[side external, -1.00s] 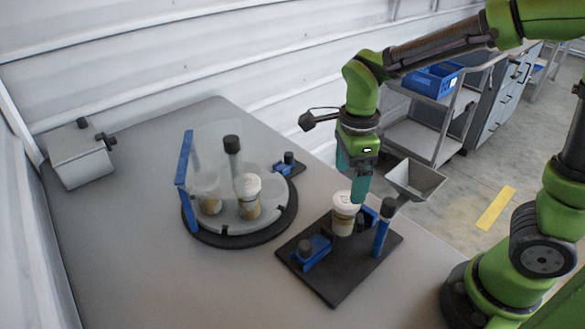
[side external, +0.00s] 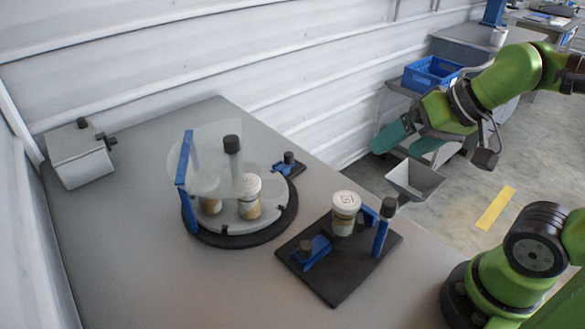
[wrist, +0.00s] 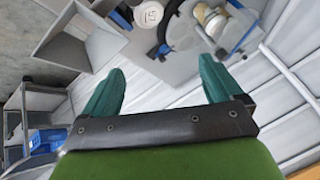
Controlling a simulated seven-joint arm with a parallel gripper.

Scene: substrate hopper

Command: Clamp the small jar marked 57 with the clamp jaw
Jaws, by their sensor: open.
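A small white-lidded jar (side external: 345,212) stands upright on the black base plate (side external: 335,288). Its lid has a boxed mark that I cannot read for certain; the lid also shows at the top of the wrist view (wrist: 151,16). A blue clamp jaw piece with a dark knob (side external: 312,250) sits on the plate's left side, apart from the jar. A blue piece (side external: 369,215) is close to the jar's right side. My gripper (side external: 408,146) is open and empty, tilted, up and right of the jar. Its teal fingers also show in the wrist view (wrist: 160,70).
A round turntable (side external: 240,239) holds more white-lidded jars (side external: 249,198) under a clear cover (side external: 205,160). A grey funnel (side external: 414,180) is below my gripper. A blue post with a dark knob (side external: 382,232) stands by the plate. A grey box (side external: 78,155) sits far left.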

